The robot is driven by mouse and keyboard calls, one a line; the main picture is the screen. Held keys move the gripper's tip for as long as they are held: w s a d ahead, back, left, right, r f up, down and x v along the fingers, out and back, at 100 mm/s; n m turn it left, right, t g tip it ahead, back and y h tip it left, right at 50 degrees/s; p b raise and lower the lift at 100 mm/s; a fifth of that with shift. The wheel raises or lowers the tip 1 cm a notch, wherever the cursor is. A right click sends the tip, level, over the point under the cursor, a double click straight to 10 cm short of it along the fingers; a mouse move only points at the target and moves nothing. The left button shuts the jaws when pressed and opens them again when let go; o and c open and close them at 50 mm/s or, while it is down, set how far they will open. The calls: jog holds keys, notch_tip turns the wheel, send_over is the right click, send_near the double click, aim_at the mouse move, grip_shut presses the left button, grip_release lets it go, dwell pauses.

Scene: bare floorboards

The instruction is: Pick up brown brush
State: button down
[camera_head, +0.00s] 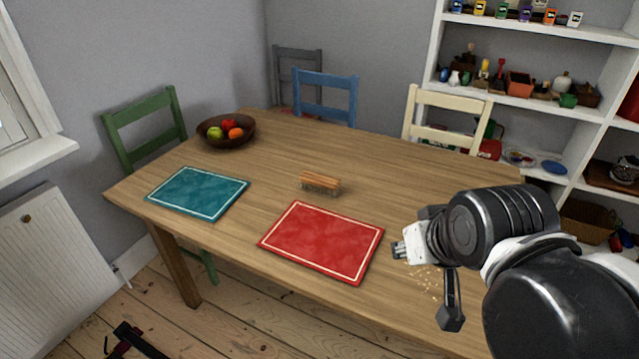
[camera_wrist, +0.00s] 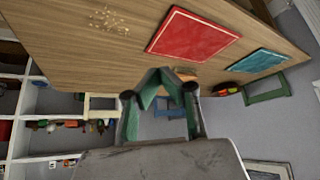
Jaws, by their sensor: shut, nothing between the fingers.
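The brown brush (camera_head: 320,182) lies on the wooden table (camera_head: 400,165), just behind the red mat, its wooden back up and its bristles down. In the wrist view, a small part of the brush (camera_wrist: 184,72) seems to show just beyond the fingers; the rest is hidden. My gripper (camera_head: 397,250) is at the right of the red mat, in front and to the right of the brush and apart from it. In the wrist view, the fingertips of my gripper (camera_wrist: 160,72) meet with nothing held.
A red mat (camera_head: 322,241) and a teal mat (camera_head: 198,191) lie on the table. A bowl of fruit (camera_head: 244,141) stands at the far left corner. Crumbs (camera_head: 432,283) are scattered near my gripper. Chairs surround the table; shelves (camera_head: 520,102) stand behind. The table's middle is mostly clear.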

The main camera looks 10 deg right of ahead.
jog(key=c, duration=1)
grip_release()
jog(key=shift+c, duration=0.2)
jog(key=shift+w+r, duration=0.1)
